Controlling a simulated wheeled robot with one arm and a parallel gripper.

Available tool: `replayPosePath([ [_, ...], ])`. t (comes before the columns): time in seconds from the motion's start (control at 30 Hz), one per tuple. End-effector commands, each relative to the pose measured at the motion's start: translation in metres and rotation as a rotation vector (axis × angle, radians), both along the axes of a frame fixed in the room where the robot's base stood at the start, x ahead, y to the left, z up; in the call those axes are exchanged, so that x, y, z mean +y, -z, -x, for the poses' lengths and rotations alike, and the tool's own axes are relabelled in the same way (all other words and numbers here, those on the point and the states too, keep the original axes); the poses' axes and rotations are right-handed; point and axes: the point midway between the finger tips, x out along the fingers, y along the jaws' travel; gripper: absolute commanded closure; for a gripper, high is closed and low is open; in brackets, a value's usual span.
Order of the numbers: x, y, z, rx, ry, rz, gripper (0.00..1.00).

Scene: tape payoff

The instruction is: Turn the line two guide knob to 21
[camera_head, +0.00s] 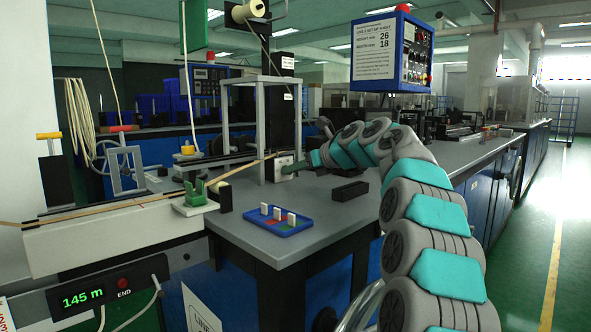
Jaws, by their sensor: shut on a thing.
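My gripper (299,166) is at the end of my grey and teal arm, in the middle of the head view. Its narrow dark tips reach left to a small light plate (283,160) at the foot of the grey frame. It is shut on what appears to be the guide knob at that plate. The knob is mostly hidden by the tips, and its scale or number cannot be read. A set-up sheet (385,45) on the blue panel shows 26 and 18, the upper line seemingly height and the lower width.
A blue tray (287,230) with small white pieces and a black block (350,190) lie on the grey bench. A tan tape (150,200) runs through a green guide (195,193) toward the frame (261,125). A display (82,297) reads 145 m.

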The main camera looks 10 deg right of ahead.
Motion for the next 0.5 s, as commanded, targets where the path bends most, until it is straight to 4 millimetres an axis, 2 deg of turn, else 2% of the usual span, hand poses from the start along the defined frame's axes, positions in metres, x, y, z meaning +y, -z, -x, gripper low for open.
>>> replayPosePath([
  [0.5, -0.0031, 0.0002, -0.0005, 0.028, 0.004, -0.037, 1.0],
])
